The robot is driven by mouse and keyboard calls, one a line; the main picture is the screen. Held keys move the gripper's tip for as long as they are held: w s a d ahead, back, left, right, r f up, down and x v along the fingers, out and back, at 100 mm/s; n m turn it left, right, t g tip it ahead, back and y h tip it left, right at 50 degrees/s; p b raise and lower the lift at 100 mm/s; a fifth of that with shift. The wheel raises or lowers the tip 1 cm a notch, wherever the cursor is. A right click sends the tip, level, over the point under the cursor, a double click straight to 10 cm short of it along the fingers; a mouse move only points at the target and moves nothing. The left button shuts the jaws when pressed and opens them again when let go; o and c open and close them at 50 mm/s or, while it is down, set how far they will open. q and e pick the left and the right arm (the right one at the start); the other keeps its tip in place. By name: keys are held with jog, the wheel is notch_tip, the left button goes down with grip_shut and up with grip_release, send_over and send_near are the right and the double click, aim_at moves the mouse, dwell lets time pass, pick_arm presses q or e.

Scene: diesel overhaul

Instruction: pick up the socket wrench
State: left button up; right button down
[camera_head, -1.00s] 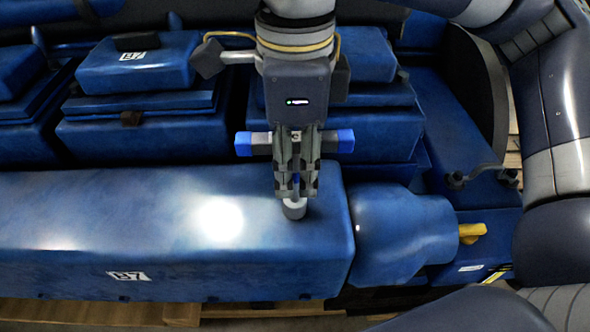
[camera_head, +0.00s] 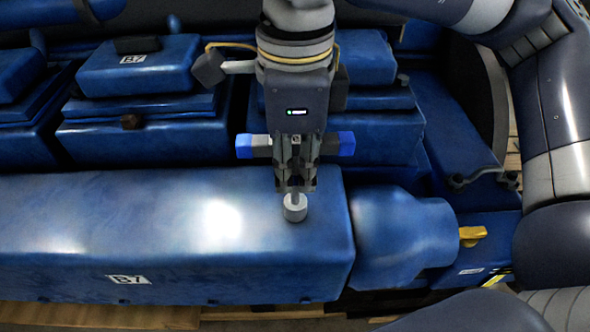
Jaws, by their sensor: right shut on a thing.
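The socket wrench has a crossbar with bright blue ends (camera_head: 346,144) and a pale grey round socket (camera_head: 295,209) low down. It appears upright, with the socket at the top of the long blue engine cover (camera_head: 170,225); I cannot tell whether they touch. My right gripper (camera_head: 295,184) points down from above and is shut on the wrench, its fingers in front of the crossbar's middle. The fingers hide most of the stem. My left gripper is not in view.
Blue raised engine boxes (camera_head: 140,67) stand behind the long cover. A rounded blue housing (camera_head: 404,238) and a yellow handle (camera_head: 472,236) lie to the right. Wooden slats (camera_head: 100,315) show below the engine. My arm links fill the right side.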

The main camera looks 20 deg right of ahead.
aim_at(294, 151)
jog(key=shift+r+b, duration=0.3)
jog(key=shift+r, duration=0.25)
notch_tip(294, 151, up, 2)
jog(key=shift+r+b, duration=0.1)
jog(key=shift+b, duration=0.45)
jog(key=s+a+r+b, duration=0.1)
jog(key=s+a+b, duration=0.3)
jog(key=s+a, duration=0.7)
jog(key=shift+s+a+r, duration=0.15)
jog(key=shift+s+r, duration=0.15)
jog(key=shift+w, duration=0.1)
